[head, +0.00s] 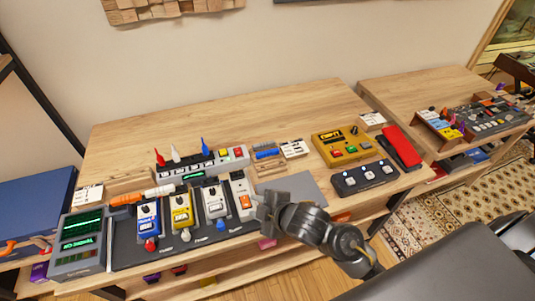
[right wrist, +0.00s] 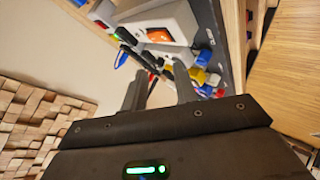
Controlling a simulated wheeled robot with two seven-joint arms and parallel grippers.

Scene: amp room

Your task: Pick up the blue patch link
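Several small blue pieces show, and I cannot tell for certain which is the blue patch link. In the head view a blue pointed piece (head: 203,146) stands on the grey power strip (head: 222,162), beside a white one and a red one. Another small blue piece (head: 220,226) sits at the front of the white pedal (head: 214,200). My right gripper (head: 262,207) is beside the pedal with the orange face (head: 243,198). In the right wrist view its two fingers (right wrist: 160,88) are apart with nothing gripped between them. My left gripper is out of view.
A dark pedal board (head: 125,250) holds several pedals along the bench's front. A wooden rack with blue pieces (head: 267,152) stands behind. A yellow box (head: 342,145), a red pedal (head: 400,147) and a black footswitch (head: 364,178) sit to the right. The bench's back left (head: 120,150) is bare.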

